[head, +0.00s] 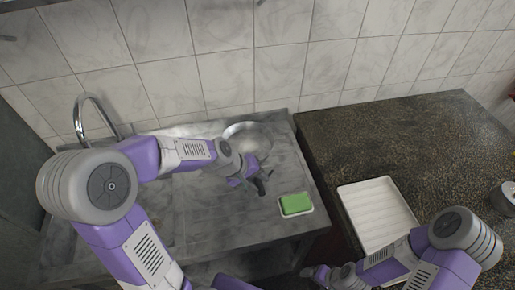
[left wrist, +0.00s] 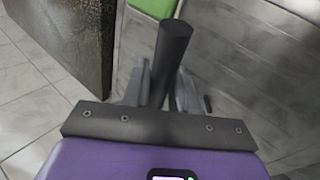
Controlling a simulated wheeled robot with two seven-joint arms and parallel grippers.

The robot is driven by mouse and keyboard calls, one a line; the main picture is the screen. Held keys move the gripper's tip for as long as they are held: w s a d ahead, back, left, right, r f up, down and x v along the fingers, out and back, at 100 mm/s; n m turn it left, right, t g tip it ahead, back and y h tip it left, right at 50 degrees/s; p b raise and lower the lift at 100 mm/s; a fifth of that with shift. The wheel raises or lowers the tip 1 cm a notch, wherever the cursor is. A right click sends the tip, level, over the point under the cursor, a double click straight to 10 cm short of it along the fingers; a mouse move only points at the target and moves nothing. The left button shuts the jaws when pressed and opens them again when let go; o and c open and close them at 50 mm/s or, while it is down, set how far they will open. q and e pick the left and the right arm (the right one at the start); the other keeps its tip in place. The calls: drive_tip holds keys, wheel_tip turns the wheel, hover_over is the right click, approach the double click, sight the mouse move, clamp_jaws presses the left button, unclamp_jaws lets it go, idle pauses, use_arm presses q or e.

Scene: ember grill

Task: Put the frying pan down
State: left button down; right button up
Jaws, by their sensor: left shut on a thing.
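The frying pan (head: 247,138) is a round metal pan at the back of the grey sink counter, near the tiled wall. My left gripper (head: 258,182) is just in front of it. In the left wrist view my left gripper (left wrist: 160,92) is shut on the pan's dark handle (left wrist: 172,50). The pan's bowl is out of the wrist view. I cannot tell whether the pan touches the counter. My right gripper (head: 322,275) is low at the bottom of the head view, in front of the counters; its fingers are too small to read.
A green sponge (head: 296,204) in a white dish lies at the counter's front right. A white ribbed tray (head: 378,215) sits on the dark speckled counter (head: 410,150) to the right. A curved faucet (head: 92,112) stands at the left. A gap separates the two counters.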

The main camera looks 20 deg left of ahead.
use_arm(q)
wheel_tip(320, 180, down, 6)
drive_tip(key=b, duration=0.2)
drive_tip(key=shift+s+r+b, duration=0.15)
drive_tip(key=shift+r+b, duration=0.1)
drive_tip(key=shift+b, duration=0.15)
drive_tip(key=shift+f+b, duration=1.15)
drive_tip(key=shift+f, duration=1.15)
drive_tip(key=shift+w+r, duration=0.1)
drive_tip(key=shift+w, duration=0.1)
drive_tip(key=c, duration=0.9)
unclamp_jaws()
